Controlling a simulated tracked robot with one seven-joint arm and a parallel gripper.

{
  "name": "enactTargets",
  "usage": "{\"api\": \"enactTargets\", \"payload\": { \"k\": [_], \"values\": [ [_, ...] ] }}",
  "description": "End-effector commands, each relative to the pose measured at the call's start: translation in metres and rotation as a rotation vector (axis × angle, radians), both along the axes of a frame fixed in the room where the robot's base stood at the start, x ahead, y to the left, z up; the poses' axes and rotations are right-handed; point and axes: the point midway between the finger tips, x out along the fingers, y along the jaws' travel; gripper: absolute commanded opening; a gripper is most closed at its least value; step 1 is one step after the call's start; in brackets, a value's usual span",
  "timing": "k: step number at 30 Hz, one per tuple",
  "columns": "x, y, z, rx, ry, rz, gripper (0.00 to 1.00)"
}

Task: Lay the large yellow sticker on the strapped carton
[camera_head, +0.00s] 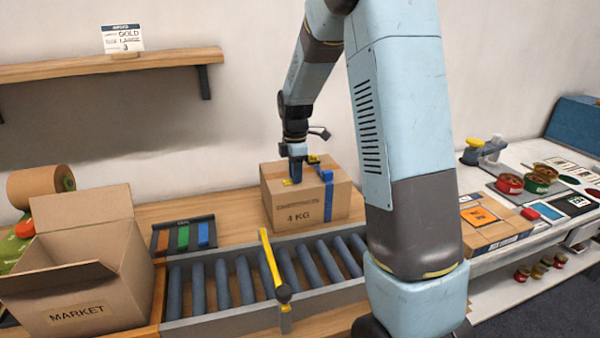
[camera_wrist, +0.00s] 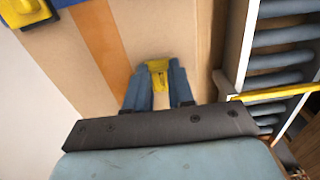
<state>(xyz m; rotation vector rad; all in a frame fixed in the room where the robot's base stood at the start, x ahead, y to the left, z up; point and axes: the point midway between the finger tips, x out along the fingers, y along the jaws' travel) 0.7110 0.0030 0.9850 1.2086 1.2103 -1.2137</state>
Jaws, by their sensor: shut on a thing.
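The strapped carton (camera_head: 285,212), marked 4 KG, stands behind the roller conveyor. A blue strap (camera_head: 329,192) runs over its top and down its front near the right end, with a yellow piece (camera_head: 313,159) on it at the back. My gripper (camera_head: 296,179) points down at the carton's top, left of the strap. In the wrist view my gripper (camera_wrist: 158,85) is shut on a small yellow piece, seemingly the yellow sticker (camera_wrist: 158,67). The carton top (camera_wrist: 165,28) with its orange-brown tape lies beneath. I cannot tell whether the sticker touches it.
The roller conveyor (camera_head: 222,288) runs in front, crossed by a yellow bar (camera_head: 270,260). An open MARKET box (camera_head: 85,270) and a rack of coloured strips (camera_head: 183,236) stand left. A shelf (camera_head: 150,61) holds a GOLD LARGE 3 card (camera_head: 123,38).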

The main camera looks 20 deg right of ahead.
Motion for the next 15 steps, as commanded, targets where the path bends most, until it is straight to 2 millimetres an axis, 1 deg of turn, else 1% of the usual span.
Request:
{"api": "enactTargets", "payload": {
  "k": [9,10,15],
  "values": [
    [-0.0006,-0.0007,0.0009,0.000,0.000,0.000,0.00],
    [-0.0006,-0.0007,0.0009,0.000,0.000,0.000,0.26],
    [-0.0006,-0.0009,0.0009,0.000,0.000,-0.001,0.42]
  ]
}}
